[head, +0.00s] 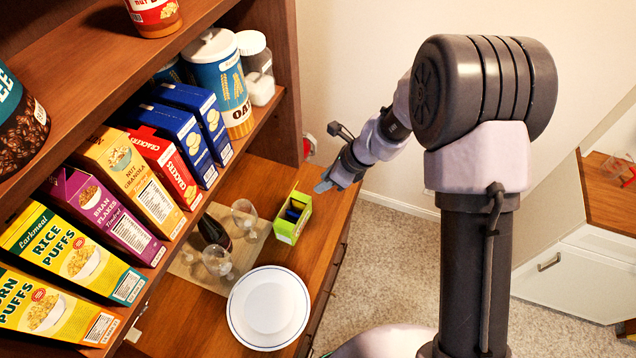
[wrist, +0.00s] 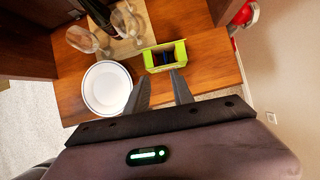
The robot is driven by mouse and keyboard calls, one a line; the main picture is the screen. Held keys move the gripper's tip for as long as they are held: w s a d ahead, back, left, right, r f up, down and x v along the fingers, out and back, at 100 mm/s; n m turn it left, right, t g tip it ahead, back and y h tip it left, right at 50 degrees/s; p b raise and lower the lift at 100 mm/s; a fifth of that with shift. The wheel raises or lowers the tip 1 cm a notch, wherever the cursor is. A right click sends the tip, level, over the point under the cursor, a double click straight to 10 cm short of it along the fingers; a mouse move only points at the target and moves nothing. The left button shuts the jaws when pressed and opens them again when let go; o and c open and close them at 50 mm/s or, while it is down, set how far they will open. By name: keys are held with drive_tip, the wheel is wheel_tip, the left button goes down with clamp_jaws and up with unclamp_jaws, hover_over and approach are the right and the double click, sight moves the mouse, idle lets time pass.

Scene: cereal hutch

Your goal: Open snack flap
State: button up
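A small green snack box (head: 287,228) stands on the wooden counter (head: 190,318) near its right end. Dark blue items (head: 294,209) show inside its open top. The box also shows in the wrist view (wrist: 149,60), just beyond my fingertips. My gripper (head: 324,184) is above and to the right of the box in the head view. In the wrist view my gripper (wrist: 160,75) has its two fingers apart with nothing between them. I cannot tell whether a fingertip touches the box.
White plates (head: 268,306) lie left of the box. Wine glasses (head: 217,260) and a dark bottle (head: 212,232) stand on a mat behind. The shelf (head: 268,112) above holds cereal boxes and canisters. A red object (wrist: 243,14) is at the counter's right end.

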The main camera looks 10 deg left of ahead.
drive_tip(key=f+b, duration=0.3)
drive_tip(key=s+d+f+y+b, duration=0.1)
drive_tip(key=f+b, duration=0.2)
drive_tip(key=s+f+y+b, duration=0.1)
drive_tip(key=f+b, duration=0.1)
drive_tip(key=f, duration=0.1)
drive_tip(key=shift+d+f+g+b, duration=0.15)
drive_tip(key=shift+d+g+b, duration=0.05)
drive_tip(key=shift+g+b, duration=0.2)
clamp_jaws()
wheel_tip(320, 180, down, 5)
drive_tip(key=w+d+t+y+b, duration=0.2)
drive_tip(key=y+b, duration=0.3)
drive_tip(key=b, duration=0.6)
drive_tip(key=a+r+b+x, duration=0.1)
drive_tip(key=r+b+x, duration=0.1)
drive_tip(key=x, duration=1)
drive_tip(key=shift+w+a+r+t+b, duration=0.2)
drive_tip(key=shift+r+t+b, duration=0.15)
drive_tip(key=shift+b, duration=0.25)
drive_tip(key=shift+r+p, duration=0.1)
drive_tip(key=shift+p, duration=0.2)
